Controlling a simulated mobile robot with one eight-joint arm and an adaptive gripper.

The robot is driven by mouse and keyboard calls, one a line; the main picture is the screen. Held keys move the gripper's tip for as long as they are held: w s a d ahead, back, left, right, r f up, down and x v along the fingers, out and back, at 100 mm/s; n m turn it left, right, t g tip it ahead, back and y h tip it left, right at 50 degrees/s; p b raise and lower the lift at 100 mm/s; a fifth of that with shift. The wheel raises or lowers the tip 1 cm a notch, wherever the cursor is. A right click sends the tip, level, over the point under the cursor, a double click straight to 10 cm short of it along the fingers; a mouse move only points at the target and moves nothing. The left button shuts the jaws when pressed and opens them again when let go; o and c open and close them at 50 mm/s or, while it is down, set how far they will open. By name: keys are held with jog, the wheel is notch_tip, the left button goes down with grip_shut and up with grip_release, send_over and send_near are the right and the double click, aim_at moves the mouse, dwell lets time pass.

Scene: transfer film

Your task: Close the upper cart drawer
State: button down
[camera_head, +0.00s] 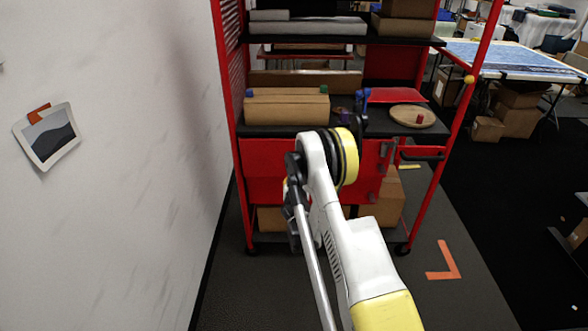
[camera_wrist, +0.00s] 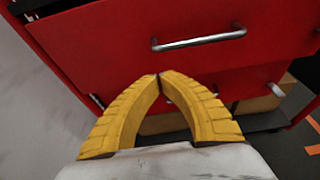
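The red tool cart (camera_head: 228,62) stands ahead of me. Its upper drawer's red front (camera_head: 262,158) is partly covered by my arm in the head view. In the wrist view, the drawer front (camera_wrist: 110,45) fills the upper part, with a silver bar handle (camera_wrist: 198,40). A dark gap shows along its top left edge, but I cannot tell how far the drawer stands out. My gripper (camera_wrist: 158,76) has its yellow fingers shut, tips together, with nothing between them. The tips appear below and left of the handle; I cannot tell whether they touch the red front.
A cardboard box (camera_head: 287,106) and a round wooden board (camera_head: 413,116) lie on the cart's worktop. Boxes (camera_head: 385,205) sit on the bottom shelf. A white wall (camera_head: 120,220) closes the left side. An orange floor mark (camera_head: 445,262) lies on clear floor at right.

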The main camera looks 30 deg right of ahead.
jog(key=b+x, duration=0.4)
jog(key=x, duration=0.6)
jog(key=shift+w+r, duration=0.3)
jog(key=shift+r, duration=0.05)
jog(key=shift+d, duration=0.1)
